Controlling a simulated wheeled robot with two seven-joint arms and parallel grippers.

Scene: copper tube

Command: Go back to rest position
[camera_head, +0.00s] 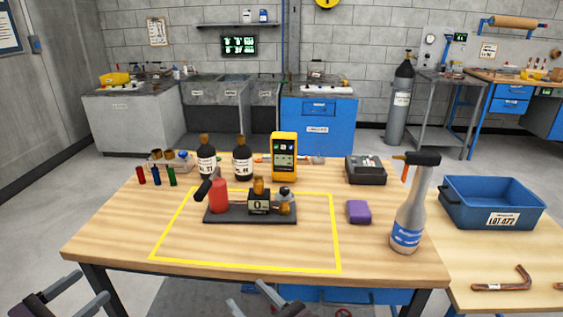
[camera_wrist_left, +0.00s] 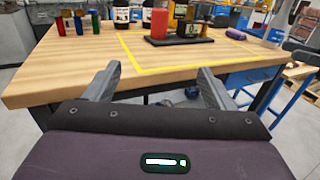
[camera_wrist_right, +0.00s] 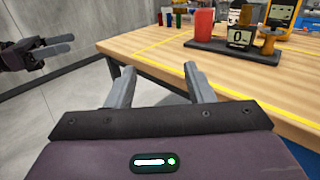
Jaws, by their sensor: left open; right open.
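My left gripper (camera_head: 93,284) is open and empty, low in front of the table's near left edge. In the left wrist view its two fingers (camera_wrist_left: 159,70) stand apart with nothing between them. My right gripper (camera_head: 246,292) is open and empty, just in front of the table's near edge. In the right wrist view its fingers (camera_wrist_right: 160,70) are also apart and empty. My left gripper shows at the left of that view (camera_wrist_right: 70,43). A bent copper tube (camera_head: 505,286) lies on the side table at the right, away from both grippers.
The wooden table (camera_head: 110,235) has a yellow-outlined area holding a dark fixture (camera_head: 235,216) with a red cylinder (camera_head: 218,195). A spray bottle (camera_head: 409,222), purple block (camera_head: 358,211), yellow meter (camera_head: 284,150) and dark bottles (camera_head: 207,162) stand around it. A blue bin (camera_head: 485,212) sits at right.

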